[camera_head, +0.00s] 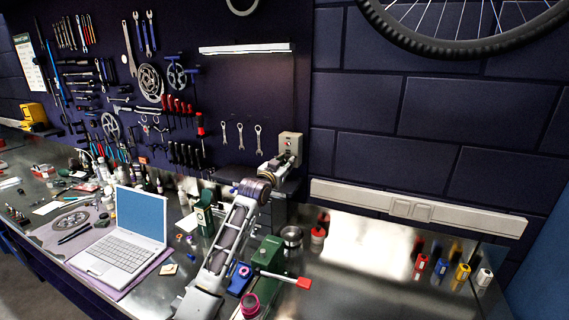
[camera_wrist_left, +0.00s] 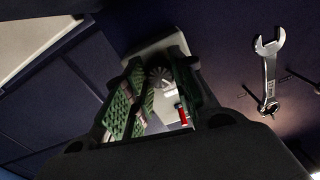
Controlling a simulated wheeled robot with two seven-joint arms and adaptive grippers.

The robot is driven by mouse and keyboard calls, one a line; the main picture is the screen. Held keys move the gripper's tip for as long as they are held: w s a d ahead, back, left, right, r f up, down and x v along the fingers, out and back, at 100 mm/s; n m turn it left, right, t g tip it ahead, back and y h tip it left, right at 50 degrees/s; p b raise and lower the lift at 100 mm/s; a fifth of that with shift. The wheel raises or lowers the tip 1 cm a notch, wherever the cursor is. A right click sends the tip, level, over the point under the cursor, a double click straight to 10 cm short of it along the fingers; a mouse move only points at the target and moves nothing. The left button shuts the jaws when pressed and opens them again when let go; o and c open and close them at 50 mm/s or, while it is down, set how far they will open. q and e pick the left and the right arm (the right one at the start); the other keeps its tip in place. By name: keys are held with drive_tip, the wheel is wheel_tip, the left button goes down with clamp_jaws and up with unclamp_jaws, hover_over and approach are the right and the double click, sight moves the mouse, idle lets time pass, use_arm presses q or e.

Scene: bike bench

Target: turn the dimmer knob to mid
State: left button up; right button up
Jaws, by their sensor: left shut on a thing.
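The dimmer box (camera_head: 291,140) is a small pale box on the dark wall, right of the hanging wrenches. Its small round ridged grey knob (camera_wrist_left: 160,77) shows in the left wrist view, on the pale box plate (camera_wrist_left: 150,50). My left gripper (camera_head: 287,159) reaches up to the box from below. In the left wrist view its green-padded fingers (camera_wrist_left: 158,88) stand on either side of the knob and are shut on it. I cannot read the knob's setting. A red part (camera_wrist_left: 183,113) shows between the fingers. My right gripper is not in view.
A lit lamp bar (camera_head: 245,48) is on the pegboard above. Wrenches (camera_head: 240,136) hang left of the box. Below are a laptop (camera_head: 125,240), a green vise (camera_head: 268,255) with a red handle and a white socket strip (camera_head: 415,208).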

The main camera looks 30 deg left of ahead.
use_arm(q)
drive_tip(key=m+p, duration=0.1)
drive_tip(key=m, duration=0.3)
drive_tip(key=shift+r, duration=0.2)
drive_tip(key=shift+m+p, duration=0.35)
drive_tip(key=shift+m, duration=0.75)
drive_tip(key=o, duration=1)
drive_tip(key=shift+o, duration=0.2)
drive_tip(key=shift+f, duration=0.1)
drive_tip(key=shift+s, duration=0.1)
